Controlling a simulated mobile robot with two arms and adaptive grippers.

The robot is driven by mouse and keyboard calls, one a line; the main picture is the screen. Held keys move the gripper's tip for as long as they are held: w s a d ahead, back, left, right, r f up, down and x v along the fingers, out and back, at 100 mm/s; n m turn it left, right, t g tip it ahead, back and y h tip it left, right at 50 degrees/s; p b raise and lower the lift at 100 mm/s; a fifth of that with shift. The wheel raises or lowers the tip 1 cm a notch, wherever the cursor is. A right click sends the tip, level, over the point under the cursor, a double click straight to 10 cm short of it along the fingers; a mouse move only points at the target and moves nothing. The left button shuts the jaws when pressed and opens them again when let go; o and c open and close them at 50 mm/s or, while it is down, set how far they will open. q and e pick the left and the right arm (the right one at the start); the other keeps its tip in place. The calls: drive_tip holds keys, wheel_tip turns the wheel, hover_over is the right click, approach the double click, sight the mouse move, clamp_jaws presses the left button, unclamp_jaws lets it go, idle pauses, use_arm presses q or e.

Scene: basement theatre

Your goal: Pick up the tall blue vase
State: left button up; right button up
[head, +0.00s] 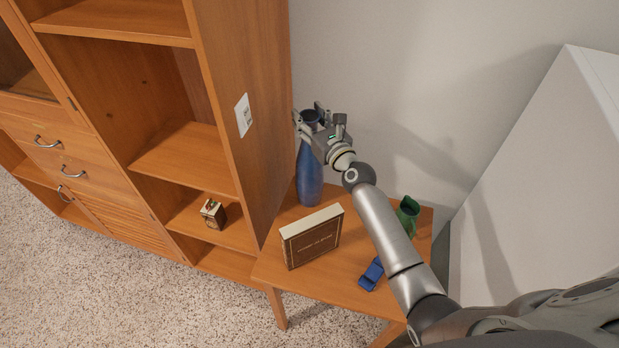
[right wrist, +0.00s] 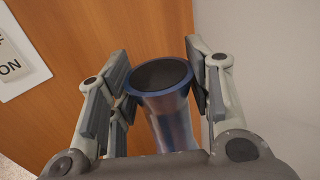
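The tall blue vase (head: 310,178) stands upright on the small wooden table beside the cabinet. My right gripper (head: 311,117) is at its top, with a finger on each side of the neck. In the right wrist view the round dark mouth and blue rim of the vase (right wrist: 162,82) lie between the two fingers of the right gripper (right wrist: 160,88). The fingers are close to the rim on both sides; I cannot tell whether they press on it. The gripper hides part of the vase's neck in the head view. My left gripper is not in view.
The wooden table (head: 338,285) also holds a brown box-like book (head: 311,238), a small blue object (head: 371,273) and a green vessel (head: 407,214) near my right arm. The tall cabinet side (head: 262,150) is close left of the vase; a wall is behind.

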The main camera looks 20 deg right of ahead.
clamp_jaws()
drive_tip(key=shift+w+r, duration=0.1)
drive_tip(key=shift+r, duration=0.1)
